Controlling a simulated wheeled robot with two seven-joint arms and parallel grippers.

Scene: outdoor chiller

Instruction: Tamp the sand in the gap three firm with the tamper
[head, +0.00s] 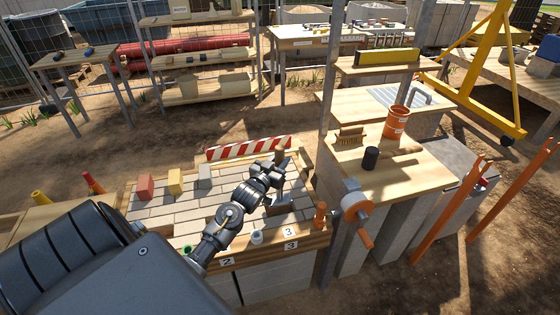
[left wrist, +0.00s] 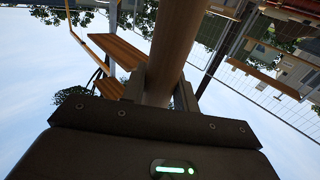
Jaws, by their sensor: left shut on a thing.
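My left gripper (head: 281,169) is shut on the tamper's round wooden handle. The handle (left wrist: 176,45) runs between the two fingers in the left wrist view. In the head view, part of the tamper (head: 281,202) shows as a dark plate below the gripper, over the right part of the paved bench. I cannot tell whether it touches the surface. The sand in gap three is too small and covered to make out. My right gripper is out of view.
A white cup (head: 257,237) and an orange object (head: 320,214) stand near the front edge. A post (head: 329,130) rises to the right.

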